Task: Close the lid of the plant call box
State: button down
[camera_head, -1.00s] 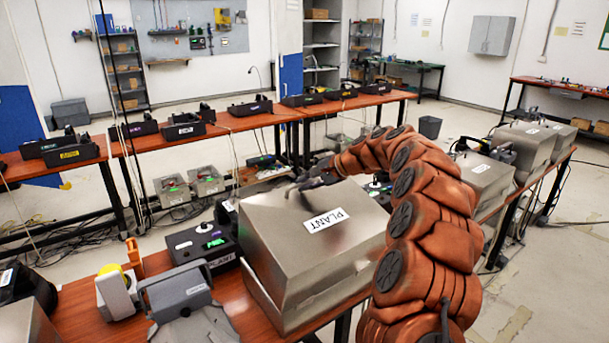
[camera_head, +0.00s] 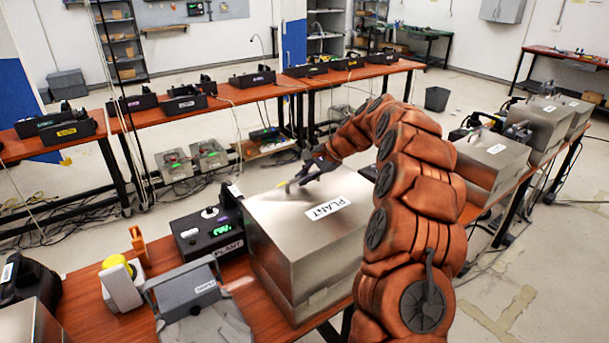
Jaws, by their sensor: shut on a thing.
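The plant call box (camera_head: 292,301) is a metal box on the near wooden table, right of centre. Its broad metal lid (camera_head: 285,228) bears a white "PLANT" label (camera_head: 328,208) and lies over the body, nearly level, with a thin seam along the front. Whether it is fully seated cannot be told. My gripper (camera_head: 303,178) is at the lid's far top edge, shut on the lid; its fingertips are small and dark, so the exact hold is unclear. My orange arm hides the box's right side.
A black "PLANT" unit (camera_head: 208,235) with a green display stands just left of the box. A grey device (camera_head: 185,290) and a white-yellow item (camera_head: 120,282) are farther left. More metal boxes (camera_head: 492,158) line the table at right.

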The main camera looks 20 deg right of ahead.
jog(key=shift+f, duration=0.15)
jog(key=c, duration=1.2)
grip_release()
jog(key=shift+w+a+f, duration=0.1)
jog(key=shift+w+f, duration=0.05)
jog(key=shift+w, duration=0.05)
jog(key=v, duration=1.2)
